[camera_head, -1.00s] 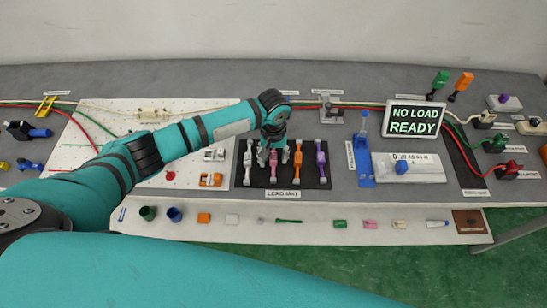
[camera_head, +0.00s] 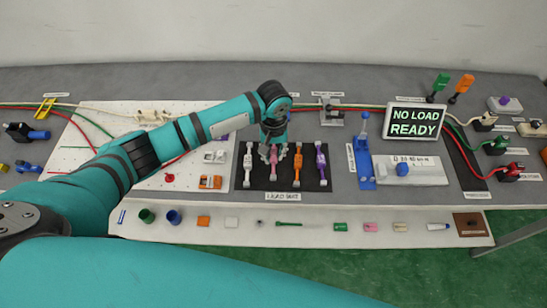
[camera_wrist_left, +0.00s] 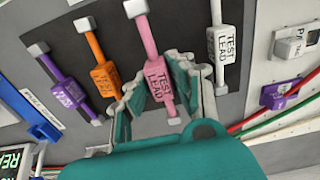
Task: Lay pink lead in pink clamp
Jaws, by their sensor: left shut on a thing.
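The pink test lead (camera_head: 274,156) lies on the black lead mat (camera_head: 309,188), between the white lead (camera_head: 247,160) and the orange lead (camera_head: 297,162). My left gripper (camera_head: 279,149) reaches down over it. In the left wrist view the two fingers of my left gripper (camera_wrist_left: 152,88) are on either side of the labelled block of the pink lead (camera_wrist_left: 156,80), shut on it. The lead still lies along the mat, its ends showing beyond the fingers. I cannot make out a pink clamp; my arm hides part of the board. My right gripper is not in view.
A purple lead (camera_head: 321,163) lies at the mat's right. Right of it are a blue fixture (camera_head: 364,160) and the display (camera_head: 414,122) reading NO LOAD READY. A white pegboard (camera_head: 110,160) lies left of the mat. Small parts line the front shelf.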

